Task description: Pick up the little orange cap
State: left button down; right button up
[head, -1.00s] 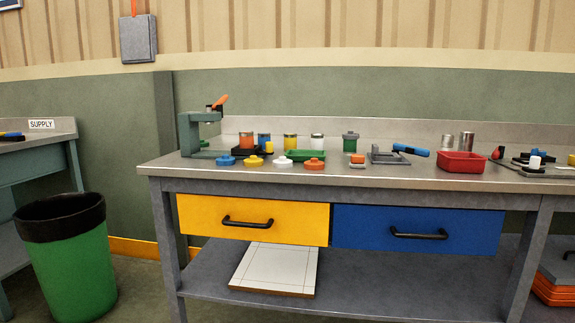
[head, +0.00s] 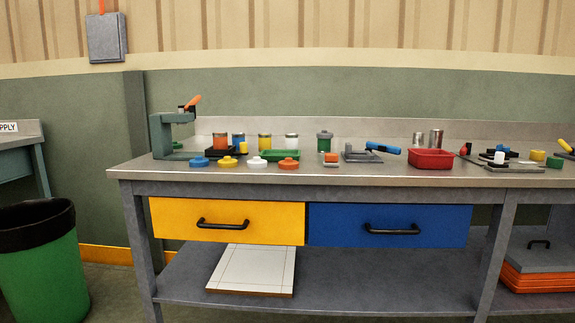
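The little orange cap (head: 288,163) lies on the grey workbench top (head: 390,172) near its front edge. It is the rightmost in a row with a white cap (head: 257,162), a yellow cap (head: 228,162) and a blue cap (head: 199,161). Neither of my grippers is in view.
A green press (head: 165,135) stands at the bench's left end. A red bin (head: 432,158) and a blue-handled tool (head: 383,148) are to the right. Yellow (head: 170,221) and blue drawers (head: 345,225) are shut. A green waste bin (head: 42,270) stands at left.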

aim_at(289, 164)
jog(key=i+l, duration=0.25)
jog(key=i, duration=0.25)
jog(key=i+l+u, duration=0.2)
jog(key=u, duration=0.2)
jog(key=i+l+u, duration=0.45)
jog(key=u, duration=0.3)
jog(key=l+u, duration=0.1)
jog(key=u, duration=0.25)
